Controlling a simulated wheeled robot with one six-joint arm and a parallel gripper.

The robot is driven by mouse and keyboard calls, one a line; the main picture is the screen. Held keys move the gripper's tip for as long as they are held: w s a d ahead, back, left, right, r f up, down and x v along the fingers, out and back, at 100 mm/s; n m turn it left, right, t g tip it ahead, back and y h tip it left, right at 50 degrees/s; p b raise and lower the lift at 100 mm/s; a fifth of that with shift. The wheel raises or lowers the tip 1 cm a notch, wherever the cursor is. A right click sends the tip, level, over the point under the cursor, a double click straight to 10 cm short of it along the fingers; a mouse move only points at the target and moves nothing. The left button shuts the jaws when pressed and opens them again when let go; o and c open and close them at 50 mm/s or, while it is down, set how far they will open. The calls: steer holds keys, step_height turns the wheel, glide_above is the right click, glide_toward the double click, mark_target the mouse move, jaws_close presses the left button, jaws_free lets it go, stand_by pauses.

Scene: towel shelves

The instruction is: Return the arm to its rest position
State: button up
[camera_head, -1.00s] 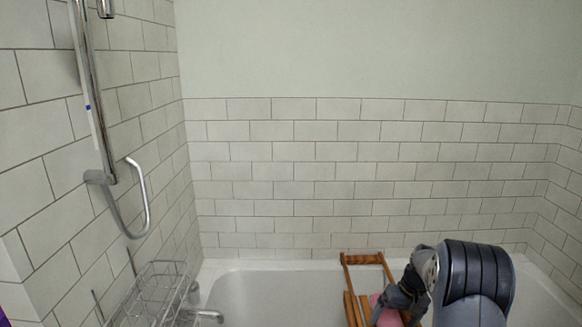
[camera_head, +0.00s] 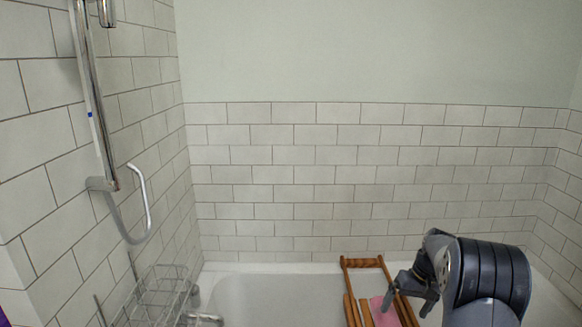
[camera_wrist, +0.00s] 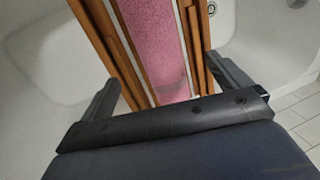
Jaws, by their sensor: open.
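My gripper (camera_head: 406,297) is at the lower right in the head view, over the bath beside the wooden bath rack. In the wrist view my gripper (camera_wrist: 166,92) has its two fingers spread wide, one on each side of the rack, with nothing held between them. A pink towel (camera_head: 385,311) lies on the wooden rack (camera_head: 363,262). In the wrist view the pink towel (camera_wrist: 152,45) runs as a strip between the brown slats of the rack (camera_wrist: 106,35). The cut-off lower edge hides part of the rack in the head view.
The white bathtub (camera_head: 270,285) spans the bottom of the head view. A wire basket (camera_head: 158,290) and a chrome tap (camera_head: 205,318) stand at its left. A shower rail (camera_head: 95,110) with a curved handle runs up the left tiled wall.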

mark_target(395, 325)
steer(key=b+x, duration=0.1)
steer(key=x, duration=0.8)
steer(key=shift+w+f, duration=0.1)
steer(key=shift+f, duration=0.3)
step_height(395, 325, up, 11)
steer(key=shift+a+f+p, duration=0.15)
steer(key=shift+f+p, duration=0.1)
steer(key=shift+p, duration=0.5)
steer(key=s+a+r+p, duration=0.35)
steer(key=s+a, duration=0.55)
steer(key=a, duration=0.4)
step_height(395, 325, up, 14)
steer(key=s+a+p, duration=0.2)
steer(key=p, duration=1.8)
steer(key=shift+s+a, duration=0.2)
steer(key=shift+s, duration=0.1)
steer(key=shift+s, duration=0.15)
